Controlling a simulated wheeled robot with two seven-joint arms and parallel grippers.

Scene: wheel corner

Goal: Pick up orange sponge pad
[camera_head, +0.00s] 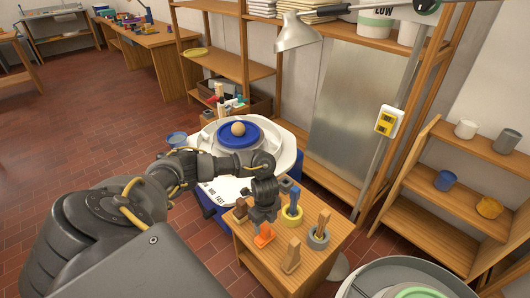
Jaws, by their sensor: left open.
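An orange piece (264,235), which I take for the orange sponge pad, sits on the small wooden table (315,272) at the lower middle. My left gripper (263,214) is open and points down just above and behind it. The gripper covers part of the table top around the orange piece. I cannot tell whether the fingers touch it. My right gripper is not in view.
On the same table stand a wooden tool (291,256), a grey ring with a wooden handle (319,238) and a yellow ring with a blue handle (291,212). The potter's wheel (285,155) is behind. A shelf (430,207) with cups is at right.

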